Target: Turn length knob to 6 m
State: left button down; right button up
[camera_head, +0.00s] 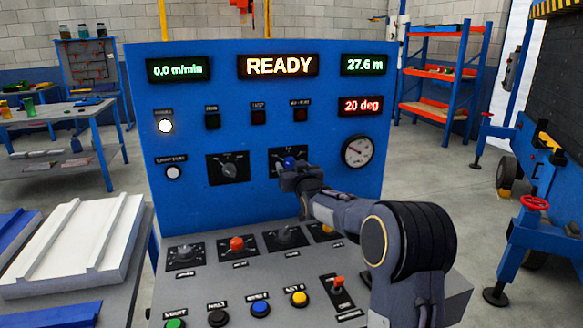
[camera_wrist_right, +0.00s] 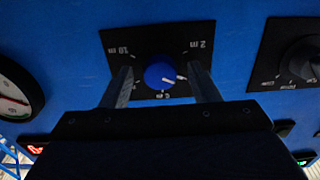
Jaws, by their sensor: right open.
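The length knob (camera_wrist_right: 160,75) is round and blue with a white pointer line, on a black plate on the upright blue panel. In the right wrist view its plate carries marks for 2 m, 6 m and 10 m. The pointer is turned toward the right and slightly down, between the 2 m and 6 m marks. My right gripper (camera_wrist_right: 161,70) is open, with one finger on each side of the knob; I cannot tell whether they touch it. In the head view the right gripper (camera_head: 297,176) covers most of the knob's plate (camera_head: 277,158). My left gripper is out of view.
Another black rotary knob (camera_head: 229,169) sits left of it, and a dial gauge (camera_head: 358,151) to its right. Displays show 0.0 m/min, READY (camera_head: 278,66), 27.6 m and 20 deg. Below, the sloped desk (camera_head: 217,287) carries several knobs and coloured buttons. White panels (camera_head: 62,245) lie at left.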

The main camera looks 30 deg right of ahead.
jog(key=c, duration=1)
jog(key=shift+o, duration=0.2)
jog(key=shift+f+m+b, duration=0.15)
jog(key=shift+m+b, duration=0.85)
jog(key=shift+m, duration=0.1)
jog(key=m+b, duration=0.2)
jog(key=m, duration=0.1)
jog(key=shift+m, duration=0.3)
jog(key=m+b, duration=0.2)
jog(key=shift+m, duration=0.3)
jog(key=shift+m+b, duration=0.55)
jog(key=shift+m, duration=1.05)
jog(key=shift+r, duration=0.2)
